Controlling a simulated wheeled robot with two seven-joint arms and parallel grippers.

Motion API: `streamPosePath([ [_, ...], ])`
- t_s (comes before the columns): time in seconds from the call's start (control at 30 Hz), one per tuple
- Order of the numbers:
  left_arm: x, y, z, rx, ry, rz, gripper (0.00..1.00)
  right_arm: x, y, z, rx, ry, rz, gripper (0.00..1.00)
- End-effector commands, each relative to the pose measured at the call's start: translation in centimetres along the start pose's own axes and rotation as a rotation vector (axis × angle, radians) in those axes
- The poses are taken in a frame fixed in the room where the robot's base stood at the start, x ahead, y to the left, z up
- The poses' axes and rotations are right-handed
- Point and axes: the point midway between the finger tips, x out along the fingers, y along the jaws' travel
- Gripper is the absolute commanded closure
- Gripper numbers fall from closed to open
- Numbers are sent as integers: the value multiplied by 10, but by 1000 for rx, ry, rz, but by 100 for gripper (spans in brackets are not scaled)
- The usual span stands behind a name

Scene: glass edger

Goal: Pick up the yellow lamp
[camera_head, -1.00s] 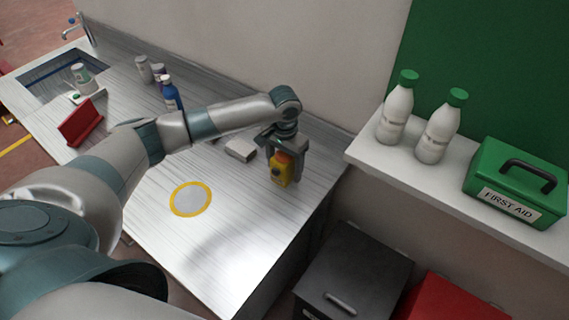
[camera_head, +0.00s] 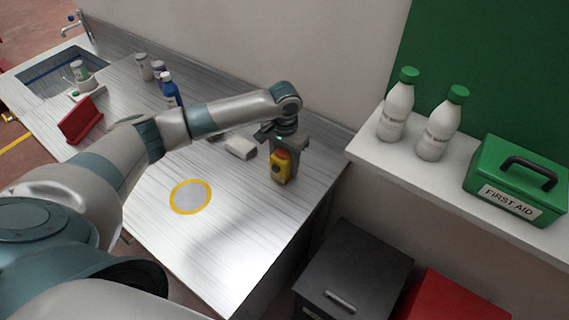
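The yellow lamp (camera_head: 280,168), with an orange-red top, stands upright at the right end of the metal worktop, near the wall. My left gripper (camera_head: 284,165) points down over it from above. Its fingers lie close against the lamp's sides and look shut on it. The lamp's far side is hidden by the gripper. I cannot see any clear gap under the lamp. My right gripper is not in view.
A pale block (camera_head: 241,147) lies left of the lamp. A yellow-ringed disc (camera_head: 190,197) marks the clear front worktop (camera_head: 235,235). A blue bottle (camera_head: 171,90) and red holder (camera_head: 80,121) are farther left. A shelf with white bottles (camera_head: 397,108) and a first-aid box (camera_head: 515,180) is right.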

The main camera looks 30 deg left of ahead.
Motion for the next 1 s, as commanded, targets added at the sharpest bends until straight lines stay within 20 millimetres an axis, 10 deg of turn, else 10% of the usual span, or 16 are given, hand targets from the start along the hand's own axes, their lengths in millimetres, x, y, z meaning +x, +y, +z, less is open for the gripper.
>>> streamPosePath([
  [0.33, -38, 0, 0, 1, 4, 1, 86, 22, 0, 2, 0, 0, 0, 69],
  [1.0, -99, 14, 102, 2, 2, 1, 86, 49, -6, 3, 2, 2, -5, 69],
])
